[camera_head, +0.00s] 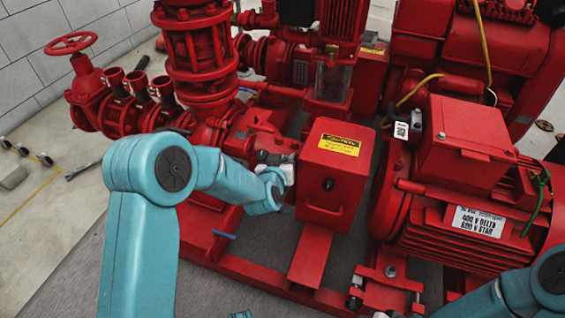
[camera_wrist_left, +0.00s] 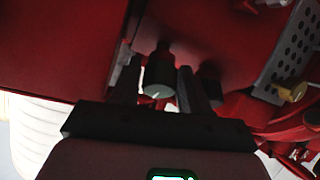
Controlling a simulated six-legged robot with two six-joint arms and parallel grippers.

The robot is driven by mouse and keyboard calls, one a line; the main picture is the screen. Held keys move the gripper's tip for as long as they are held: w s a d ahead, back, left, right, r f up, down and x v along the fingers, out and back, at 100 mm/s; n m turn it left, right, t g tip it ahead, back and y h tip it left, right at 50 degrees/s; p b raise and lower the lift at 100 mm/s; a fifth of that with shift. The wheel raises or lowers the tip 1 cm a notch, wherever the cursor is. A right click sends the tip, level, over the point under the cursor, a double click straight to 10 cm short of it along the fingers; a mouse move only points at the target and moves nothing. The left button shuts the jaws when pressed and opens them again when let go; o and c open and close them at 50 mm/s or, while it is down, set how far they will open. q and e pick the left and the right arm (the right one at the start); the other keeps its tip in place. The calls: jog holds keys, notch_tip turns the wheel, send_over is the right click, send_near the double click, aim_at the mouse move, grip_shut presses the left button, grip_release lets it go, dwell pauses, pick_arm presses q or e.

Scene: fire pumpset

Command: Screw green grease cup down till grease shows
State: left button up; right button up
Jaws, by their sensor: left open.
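The green grease cup (camera_wrist_left: 160,78) shows in the left wrist view as a dull grey-green cylinder under a dark red fitting. My left gripper (camera_wrist_left: 160,82) is open, with one dark finger on each side of the cup. A narrow gap shows on the cup's right; whether the left finger touches it I cannot tell. In the head view the left gripper (camera_head: 287,172) is partly seen beside the red box with a yellow label (camera_head: 335,170), and the cup is hidden there. No grease can be made out. My right gripper is out of view; only part of that arm shows at lower right.
A perforated grey plate (camera_wrist_left: 290,50) and a yellow knob (camera_wrist_left: 292,92) lie right of the fingers in the wrist view. In the head view, red pipework (camera_head: 200,60) stands behind my left arm and a red motor (camera_head: 465,190) stands at right.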

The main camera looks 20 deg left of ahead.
pick_arm(q)
jog(key=c, duration=0.8)
jog(key=shift+o, duration=0.2)
jog(key=shift+m, duration=0.4)
jog(key=shift+f+m+h, duration=0.1)
jog(key=shift+m+h, duration=0.3)
jog(key=shift+m, duration=0.2)
jog(key=m+h, duration=0.1)
jog(key=m, duration=0.2)
jog(key=m+h, duration=0.2)
jog(key=m, duration=0.4)
jog(key=m+g+h, duration=0.1)
jog(key=m, duration=0.1)
jog(key=shift+g, duration=0.3)
jog(key=shift+s+m+h, duration=0.1)
jog(key=shift+m+h, duration=0.2)
jog(key=shift+m, duration=0.5)
jog(key=shift+a+m+g, duration=0.1)
jog(key=shift+m+g, duration=0.2)
